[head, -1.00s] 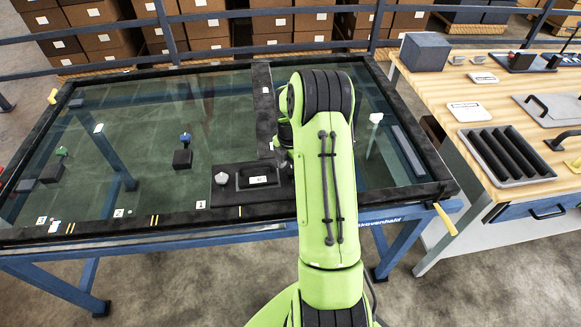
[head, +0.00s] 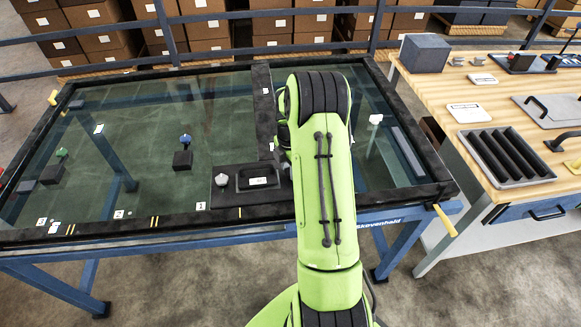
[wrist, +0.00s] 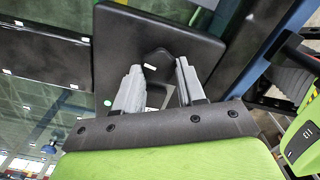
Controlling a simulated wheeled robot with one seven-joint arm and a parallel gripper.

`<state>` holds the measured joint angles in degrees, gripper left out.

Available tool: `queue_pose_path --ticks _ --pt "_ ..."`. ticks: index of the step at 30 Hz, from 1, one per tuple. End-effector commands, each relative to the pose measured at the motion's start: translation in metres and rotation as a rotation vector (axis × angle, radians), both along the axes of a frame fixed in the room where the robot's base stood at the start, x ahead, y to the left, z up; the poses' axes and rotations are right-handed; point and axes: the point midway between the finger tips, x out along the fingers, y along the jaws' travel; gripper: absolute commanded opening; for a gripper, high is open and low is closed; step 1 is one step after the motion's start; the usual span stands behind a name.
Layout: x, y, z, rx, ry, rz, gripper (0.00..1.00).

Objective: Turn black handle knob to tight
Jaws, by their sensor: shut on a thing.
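In the wrist view the two grey fingers of my gripper (wrist: 160,82) reach toward a black plate with rounded corners (wrist: 125,35). A dark peaked shape, which looks like the black handle knob (wrist: 158,57), sits between the fingertips, and my gripper is shut on it. A small white label lies beside the left fingertip. The knob's lower part is hidden by the fingers, and its turn angle cannot be read. In the head view my green arm hides the gripper and the black knob.
A white knob (head: 376,119) stands right of my arm. A wooden bench (head: 430,92) stands at right.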

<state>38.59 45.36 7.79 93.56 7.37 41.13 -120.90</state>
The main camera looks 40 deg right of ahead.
Motion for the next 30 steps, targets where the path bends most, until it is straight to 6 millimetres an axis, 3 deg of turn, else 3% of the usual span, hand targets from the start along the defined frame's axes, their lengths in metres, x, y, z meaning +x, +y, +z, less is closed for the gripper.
queue_pose_path --ticks 30 --pt "0.0046 -0.0033 0.0012 -0.002 -0.003 -0.946 0.09"
